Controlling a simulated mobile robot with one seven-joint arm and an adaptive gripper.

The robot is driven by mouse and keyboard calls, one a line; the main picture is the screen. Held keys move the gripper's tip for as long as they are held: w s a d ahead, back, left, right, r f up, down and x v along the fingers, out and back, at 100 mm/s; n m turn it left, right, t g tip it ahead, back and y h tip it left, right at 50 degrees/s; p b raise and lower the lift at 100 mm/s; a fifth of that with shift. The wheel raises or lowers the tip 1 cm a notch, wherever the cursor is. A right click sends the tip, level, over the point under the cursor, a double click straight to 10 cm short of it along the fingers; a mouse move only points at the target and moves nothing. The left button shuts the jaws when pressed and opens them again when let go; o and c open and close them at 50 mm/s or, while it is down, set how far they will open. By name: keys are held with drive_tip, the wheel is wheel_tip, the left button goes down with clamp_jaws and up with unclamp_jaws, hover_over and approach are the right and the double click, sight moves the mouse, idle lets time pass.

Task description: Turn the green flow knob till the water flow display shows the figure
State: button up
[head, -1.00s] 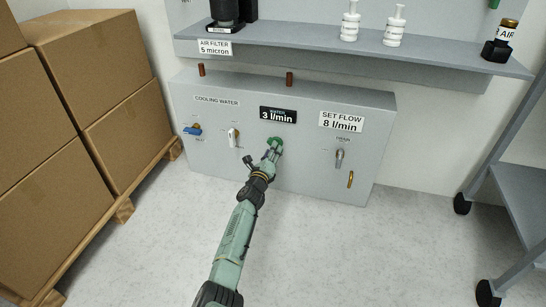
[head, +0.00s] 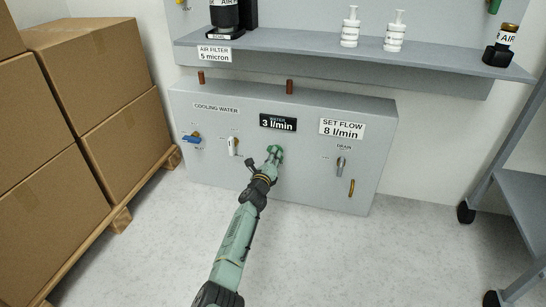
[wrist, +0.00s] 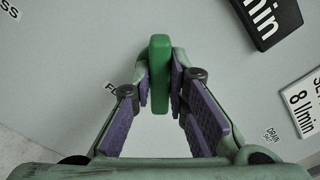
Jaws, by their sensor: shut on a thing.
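The grey cooling water panel (head: 300,185) stands low against the wall. Its black water flow display (head: 278,122) reads 3 l/min. The white label beside it (head: 342,129) reads SET FLOW 8 l/min. The green flow knob (wrist: 160,75) sits between my fingers in the wrist view, its bar standing upright in the picture. My gripper (wrist: 160,85) is shut on the knob, with one purple-padded finger on each side. In the head view my gripper (head: 274,155) reaches the panel just below the display and mostly hides the knob.
A blue-handled valve (head: 192,139) and a white-handled valve (head: 233,146) are left of my gripper. A grey drain handle (head: 340,165) is to the right. A shelf (head: 350,60) juts out above. Stacked boxes (head: 125,85) stand left, a wheeled cart (head: 525,195) right.

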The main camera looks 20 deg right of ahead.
clamp_jaws()
drive_tip(key=shift+n, duration=0.3)
drive_tip(key=n+p, duration=0.1)
drive_tip(key=n, duration=0.6)
drive_tip(key=n+p, duration=0.1)
drive_tip(key=n, duration=0.6)
drive_tip(key=n+p, duration=0.2)
drive_tip(key=n, duration=0.5)
drive_tip(key=shift+f+n, duration=0.35)
drive_tip(key=shift+n, duration=0.05)
drive_tip(key=o, duration=0.6)
unclamp_jaws()
